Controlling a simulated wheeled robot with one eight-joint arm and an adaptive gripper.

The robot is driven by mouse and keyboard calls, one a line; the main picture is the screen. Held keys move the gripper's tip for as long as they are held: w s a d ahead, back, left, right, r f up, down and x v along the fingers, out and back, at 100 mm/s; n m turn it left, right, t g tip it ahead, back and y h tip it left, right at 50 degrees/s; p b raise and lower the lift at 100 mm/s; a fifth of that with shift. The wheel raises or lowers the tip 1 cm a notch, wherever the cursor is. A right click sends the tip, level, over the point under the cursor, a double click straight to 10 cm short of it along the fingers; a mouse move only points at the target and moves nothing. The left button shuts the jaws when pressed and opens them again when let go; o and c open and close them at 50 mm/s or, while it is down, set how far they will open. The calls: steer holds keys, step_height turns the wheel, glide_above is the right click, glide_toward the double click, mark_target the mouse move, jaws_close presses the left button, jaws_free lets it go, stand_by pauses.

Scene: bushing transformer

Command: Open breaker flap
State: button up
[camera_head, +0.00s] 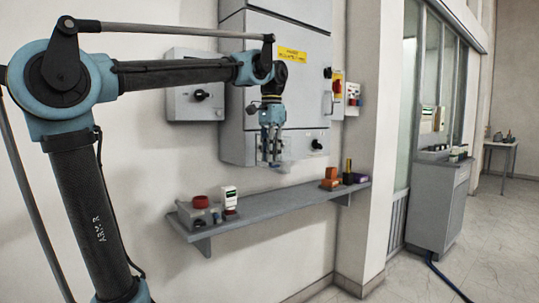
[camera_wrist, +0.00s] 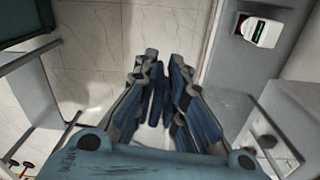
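The grey cabinet (camera_head: 290,85) hangs on the wall with a yellow label on its door. A small, pale, see-through flap (camera_head: 287,158) is at the cabinet's lower front, partly hidden behind my gripper. I cannot tell clearly whether it is shut or ajar. My gripper (camera_head: 271,163) points down in front of this lower part, close to the flap; contact cannot be made out. In the wrist view, my gripper (camera_wrist: 164,57) has a narrow gap between its fingertips, with nothing visible held there.
A grey shelf (camera_head: 270,203) below the cabinet bears a red-topped device (camera_head: 200,203), a white meter (camera_head: 229,196) and orange blocks (camera_head: 331,178). The meter also shows in the wrist view (camera_wrist: 262,31). A smaller grey box (camera_head: 195,95) is left of the cabinet. The floor at right is mostly clear.

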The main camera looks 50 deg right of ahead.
steer(key=shift+o, duration=0.9)
step_height(320, 180, up, 12)
steer(key=shift+w, duration=0.15)
stand_by(0.4)
